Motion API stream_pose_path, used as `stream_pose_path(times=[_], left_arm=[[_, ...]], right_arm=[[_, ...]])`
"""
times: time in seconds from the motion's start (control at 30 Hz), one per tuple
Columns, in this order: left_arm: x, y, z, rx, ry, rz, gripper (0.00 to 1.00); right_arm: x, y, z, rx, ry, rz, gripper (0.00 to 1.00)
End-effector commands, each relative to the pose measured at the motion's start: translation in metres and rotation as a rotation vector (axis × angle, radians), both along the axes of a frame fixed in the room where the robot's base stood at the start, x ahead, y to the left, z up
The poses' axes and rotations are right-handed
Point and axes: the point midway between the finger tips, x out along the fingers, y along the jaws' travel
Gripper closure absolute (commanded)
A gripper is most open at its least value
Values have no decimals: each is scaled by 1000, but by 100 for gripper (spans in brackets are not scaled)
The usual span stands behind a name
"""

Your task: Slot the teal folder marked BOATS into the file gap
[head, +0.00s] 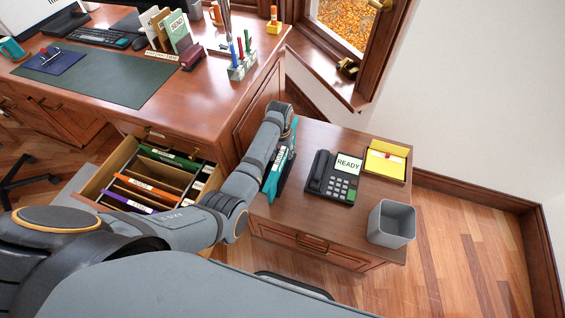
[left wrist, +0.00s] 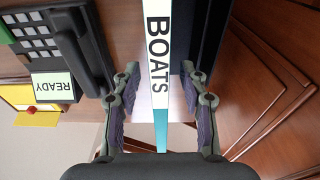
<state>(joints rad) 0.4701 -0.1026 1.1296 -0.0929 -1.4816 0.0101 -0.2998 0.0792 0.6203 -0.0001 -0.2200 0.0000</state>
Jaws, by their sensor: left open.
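The teal folder (head: 274,176) marked BOATS stands upright in a dark holder on the side table in the head view. Its white label (left wrist: 158,50) fills the middle of the left wrist view. My left gripper (left wrist: 160,100) is open, with one finger on each side of the folder and space between each finger and the label. In the head view its arm hides most of the gripper. The open file drawer (head: 118,160) holds green, orange and purple folders, with dark gaps between them. My arm covers part of the drawer's right side. My right gripper is not in view.
A black phone (head: 333,178) with a READY card, a yellow note tray (head: 385,160) and a grey bin (head: 391,223) are to the right of the folder. The desk (head: 215,85) carries a pen holder (head: 242,68) and card sorter above the drawer.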

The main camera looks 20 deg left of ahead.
Motion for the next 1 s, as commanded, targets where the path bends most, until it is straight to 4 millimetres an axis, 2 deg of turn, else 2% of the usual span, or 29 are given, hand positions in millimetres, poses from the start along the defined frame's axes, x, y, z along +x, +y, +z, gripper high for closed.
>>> stream_pose_path(times=[0.17, 0.47, 1.0], left_arm=[[0, 0, 1, 0, -1, 0, 58], [0, 0, 1, 0, -1, 0, 99], [1, 0, 3, -1, -2, 0, 100]], right_arm=[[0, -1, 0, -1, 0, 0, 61], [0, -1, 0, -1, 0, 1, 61], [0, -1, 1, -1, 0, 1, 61]])
